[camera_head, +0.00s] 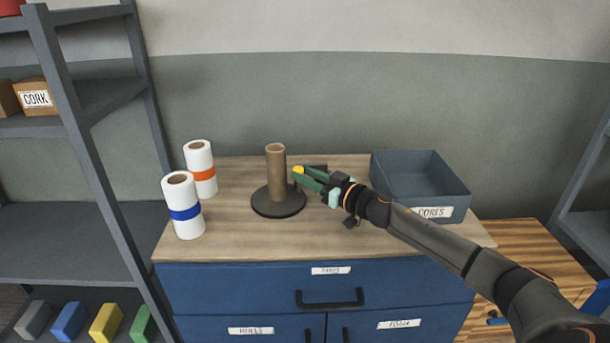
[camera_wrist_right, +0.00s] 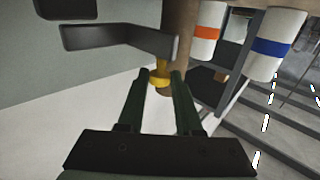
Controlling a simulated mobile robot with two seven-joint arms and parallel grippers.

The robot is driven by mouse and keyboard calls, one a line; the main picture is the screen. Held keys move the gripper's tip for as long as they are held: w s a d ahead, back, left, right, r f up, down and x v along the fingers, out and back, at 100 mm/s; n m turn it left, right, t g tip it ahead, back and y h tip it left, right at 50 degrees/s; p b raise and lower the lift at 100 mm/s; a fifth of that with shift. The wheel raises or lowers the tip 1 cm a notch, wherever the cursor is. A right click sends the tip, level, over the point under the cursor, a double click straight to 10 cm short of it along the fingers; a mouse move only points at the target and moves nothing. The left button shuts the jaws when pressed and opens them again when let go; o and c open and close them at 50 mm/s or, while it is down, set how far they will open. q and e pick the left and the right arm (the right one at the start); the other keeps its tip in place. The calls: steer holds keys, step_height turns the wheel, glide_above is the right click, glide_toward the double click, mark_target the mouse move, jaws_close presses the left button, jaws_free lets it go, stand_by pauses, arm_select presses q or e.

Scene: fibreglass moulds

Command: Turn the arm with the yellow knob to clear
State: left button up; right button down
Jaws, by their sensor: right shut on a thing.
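The yellow knob (camera_head: 298,170) is beside a brown cardboard tube (camera_head: 276,172) that stands upright on a round black base (camera_head: 278,203). My right gripper (camera_head: 302,175) reaches in from the right and is shut on the knob. In the right wrist view the knob (camera_wrist_right: 160,76) is between the two dark green fingertips (camera_wrist_right: 160,82), with the tube (camera_wrist_right: 178,40) just behind it. A dark grey bar (camera_wrist_right: 125,36), seemingly the arm, runs towards the tube there. In the head view the arm is mostly hidden behind my gripper. My left gripper is out of view.
Two white rolls, one with an orange band (camera_head: 202,174) and one with a blue band (camera_head: 185,214), stand left on the wooden top (camera_head: 235,243). A grey-blue bin (camera_head: 425,186) labelled CORES sits at right, close to my right arm. The front of the top is clear.

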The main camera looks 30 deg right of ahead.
steer(key=shift+s+d+n+g+y, duration=0.2)
steer(key=shift+s+n+y, duration=0.15)
steer(key=shift+y, duration=0.2)
steer(key=shift+s+d+n+g+y, duration=0.2)
steer(key=shift+n+y, duration=0.15)
steer(key=shift+y, duration=0.2)
steer(key=c, duration=0.6)
jaws_free()
steer(key=shift+v, duration=6.25)
steer(key=shift+a, duration=0.1)
